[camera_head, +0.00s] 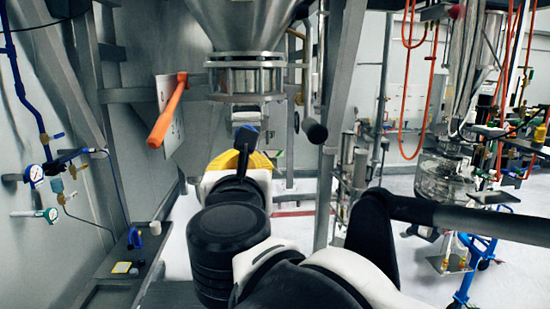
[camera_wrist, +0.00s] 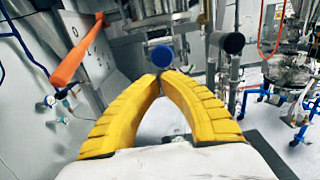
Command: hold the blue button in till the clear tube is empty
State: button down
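The blue button (camera_wrist: 162,55) is a round blue disc just beyond my fingertips in the wrist view. In the head view a dark blue round part (camera_head: 246,137), which looks like the same button, shows just above my yellow fingers (camera_head: 240,160). My gripper (camera_wrist: 172,71) has its two yellow fingers brought together at the tips, with nothing between them. I cannot tell whether the tips touch the button. The clear tube (camera_head: 245,79) is a see-through section under the steel hopper; its contents are too small to make out. It also shows at the top of the wrist view (camera_wrist: 158,20).
An orange handle (camera_head: 168,110) sticks out to the left of the clear tube. A black round-ended bar (camera_head: 315,131) is close on the right. Steel frame posts (camera_head: 340,100) stand beside it. Gauges and blue pipes (camera_head: 38,175) are at the left wall.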

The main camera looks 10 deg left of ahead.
jog(key=p+x, duration=0.4)
jog(key=x, duration=0.7)
jog(key=shift+a, duration=0.2)
dwell(0.6)
